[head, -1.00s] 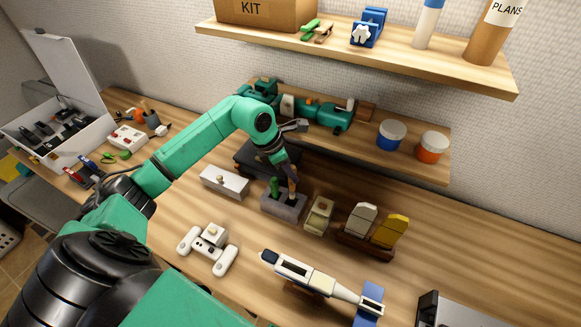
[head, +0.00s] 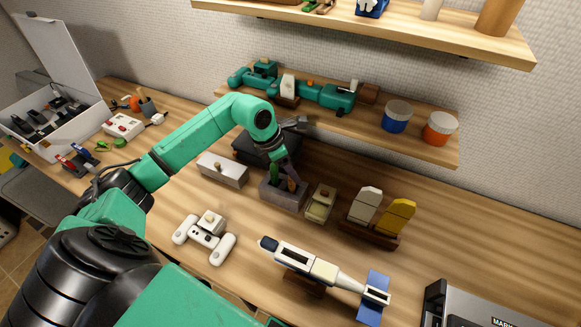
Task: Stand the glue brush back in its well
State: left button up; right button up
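A grey block with wells (head: 281,198) stands on the workbench in the middle of the head view. A green upright piece (head: 275,174) and a slim brownish-orange piece (head: 291,185) show at its top. The brownish one may be the glue brush, but it is too small to be sure. My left gripper (head: 286,172) points down right over the block, close to both pieces. Its fingers are dark and partly merge with them, so I cannot tell whether it is shut on either. My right gripper is not in view.
A white box (head: 223,170) and a small cream-topped block (head: 319,203) flank the grey block closely. A low shelf with blue (head: 396,117) and orange (head: 440,128) pots is behind. A model rocket (head: 322,271) and a white controller-like piece (head: 205,240) lie in front.

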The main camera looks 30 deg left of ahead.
pick_arm(q)
jog(key=shift+a+r, duration=0.1)
jog(key=b+v, duration=0.4)
jog(key=v, duration=1)
jog(key=shift+r, duration=0.15)
